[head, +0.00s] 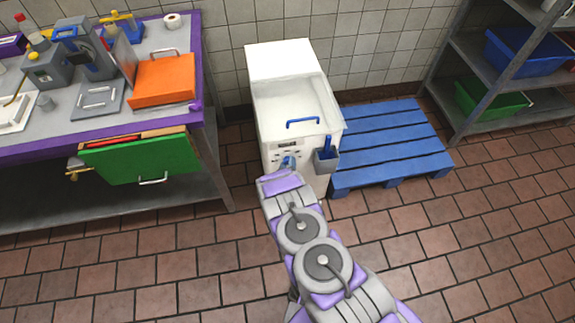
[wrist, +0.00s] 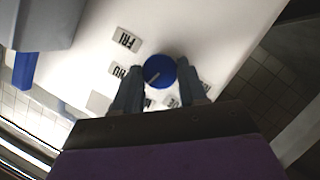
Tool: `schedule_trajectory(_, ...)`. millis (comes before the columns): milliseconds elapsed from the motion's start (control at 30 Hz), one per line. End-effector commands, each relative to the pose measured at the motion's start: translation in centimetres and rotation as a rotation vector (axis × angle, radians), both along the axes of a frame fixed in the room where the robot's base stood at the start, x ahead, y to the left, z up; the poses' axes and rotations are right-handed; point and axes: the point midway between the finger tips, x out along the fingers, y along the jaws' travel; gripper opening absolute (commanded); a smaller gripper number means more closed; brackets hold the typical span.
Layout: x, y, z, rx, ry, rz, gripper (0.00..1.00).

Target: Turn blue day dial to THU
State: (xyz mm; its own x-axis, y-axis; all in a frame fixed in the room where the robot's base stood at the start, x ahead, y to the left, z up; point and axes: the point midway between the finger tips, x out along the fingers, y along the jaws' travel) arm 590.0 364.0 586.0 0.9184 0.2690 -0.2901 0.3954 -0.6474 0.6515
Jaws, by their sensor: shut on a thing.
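The blue day dial (wrist: 160,72) is on the white front panel of the machine (head: 288,105). In the wrist view a short pale mark on the dial lies towards its lower left side. The FRI label (wrist: 127,40) is up and left of the dial, and the partly hidden THU label (wrist: 118,70) is to its left. Other labels below the dial are mostly covered by my fingers. My gripper (wrist: 160,88) has one finger on each side of the dial and is shut on it. In the head view my arm reaches the machine's front and mostly hides the dial.
A grey holder (head: 326,160) with a blue item hangs at the panel's right. A blue pallet (head: 390,140) lies to the right. A purple-edged workbench (head: 205,80) with an open green drawer (head: 140,158) stands left. Tiled floor in front is clear.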

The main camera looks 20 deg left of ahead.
Motion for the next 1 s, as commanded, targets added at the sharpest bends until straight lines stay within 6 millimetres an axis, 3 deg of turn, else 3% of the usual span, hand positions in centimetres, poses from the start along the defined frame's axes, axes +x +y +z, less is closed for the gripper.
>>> schedule_trajectory(1000, 0.02, -0.17, 0.11, 0.48, 0.302, 0.004, 0.11)
